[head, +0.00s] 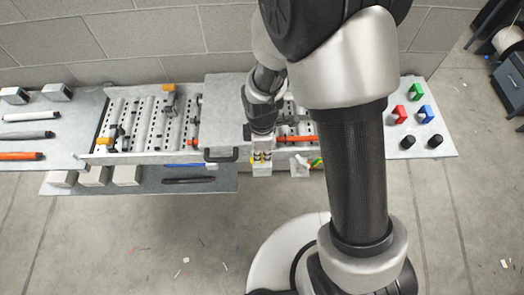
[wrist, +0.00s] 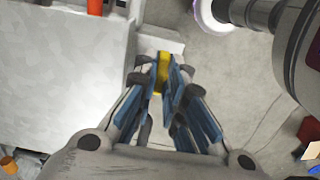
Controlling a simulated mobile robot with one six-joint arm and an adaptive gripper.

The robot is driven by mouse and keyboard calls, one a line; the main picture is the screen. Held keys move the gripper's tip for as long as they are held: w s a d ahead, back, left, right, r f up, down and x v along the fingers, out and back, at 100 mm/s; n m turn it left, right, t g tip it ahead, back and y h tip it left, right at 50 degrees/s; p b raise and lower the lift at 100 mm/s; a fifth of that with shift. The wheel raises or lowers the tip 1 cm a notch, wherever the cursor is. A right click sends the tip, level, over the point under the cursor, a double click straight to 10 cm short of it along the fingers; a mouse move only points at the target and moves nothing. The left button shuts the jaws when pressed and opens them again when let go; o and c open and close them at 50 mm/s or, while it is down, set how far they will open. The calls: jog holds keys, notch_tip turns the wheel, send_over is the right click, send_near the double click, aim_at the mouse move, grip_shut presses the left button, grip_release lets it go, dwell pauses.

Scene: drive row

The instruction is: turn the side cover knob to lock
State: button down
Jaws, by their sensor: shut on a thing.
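My gripper (head: 262,148) reaches down to the front edge of the bench, right of the black handle (head: 221,155). In the wrist view my gripper (wrist: 163,82) has its blue-padded fingers closed on both sides of a yellow knob (wrist: 163,66). The knob is a narrow upright bar in this view, in front of a light grey block (wrist: 160,42) on the side of the large grey housing (wrist: 62,75). In the head view the fingers cover most of the knob, and a pale block (head: 262,170) shows just below. Any lock marking is too small to read.
A perforated rack (head: 152,125) with orange and black parts stands left of my gripper. Red, green and blue clips (head: 415,91) and black cylinders (head: 435,141) lie on the right panel. A lower shelf (head: 215,183) juts out at front left.

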jog(key=shift+m, duration=0.4)
jog(key=m+b, duration=0.2)
jog(key=m, duration=0.1)
jog(key=shift+m, duration=0.3)
jog(key=m+b, duration=0.2)
jog(key=m, duration=0.2)
jog(key=shift+m, duration=0.3)
jog(key=m+b, duration=0.1)
jog(key=m, duration=0.3)
jog(key=shift+b, duration=0.35)
jog(key=m+b, duration=0.1)
jog(key=m, duration=0.3)
jog(key=shift+m, duration=0.6)
jog(key=c, duration=1.7)
grip_release()
jog(key=shift+o, duration=0.2)
